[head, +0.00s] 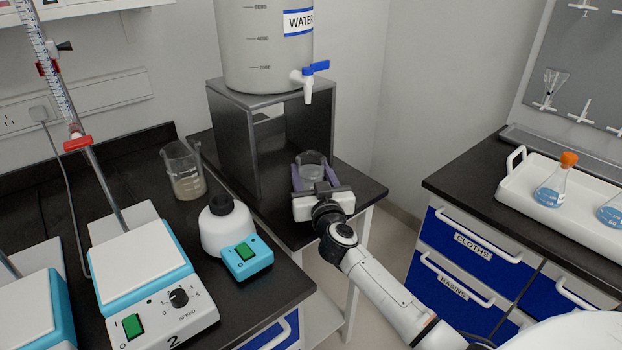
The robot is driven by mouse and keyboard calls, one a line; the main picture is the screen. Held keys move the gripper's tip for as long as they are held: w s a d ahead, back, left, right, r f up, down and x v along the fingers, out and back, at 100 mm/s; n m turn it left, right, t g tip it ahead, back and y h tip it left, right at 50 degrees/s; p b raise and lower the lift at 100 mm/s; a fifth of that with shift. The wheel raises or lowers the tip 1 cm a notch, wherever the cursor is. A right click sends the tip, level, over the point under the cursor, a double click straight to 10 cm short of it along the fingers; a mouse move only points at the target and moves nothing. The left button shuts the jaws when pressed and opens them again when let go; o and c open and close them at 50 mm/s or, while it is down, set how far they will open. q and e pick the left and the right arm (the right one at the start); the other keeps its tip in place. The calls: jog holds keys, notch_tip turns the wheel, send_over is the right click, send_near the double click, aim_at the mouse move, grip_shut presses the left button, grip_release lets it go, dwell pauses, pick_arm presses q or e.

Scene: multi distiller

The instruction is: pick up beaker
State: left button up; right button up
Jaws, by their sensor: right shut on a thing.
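A small clear beaker (313,160) is at the middle of the head view, in front of the opening of the grey metal stand and below the water tap. My right gripper (312,178) reaches in from the lower right and is shut on this beaker, one finger on each side. The beaker looks upright; its lower part is partly hidden by the gripper, and I cannot tell whether it touches the bench. Another beaker (184,172), larger and with a greyish content, stands on the bench at the left. My left gripper is not in view.
A water tank (262,50) with a blue-handled tap (309,76) sits on the metal stand (235,140). A white device (226,228) and a stirrer (140,270) stand on the left bench. A white tray (520,195) with flasks is on the right counter.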

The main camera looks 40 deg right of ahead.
jog(key=shift+r, duration=0.2)
notch_tip(320, 180, up, 10)
jog(key=p, duration=0.5)
jog(key=shift+f, duration=0.2)
dwell(0.4)
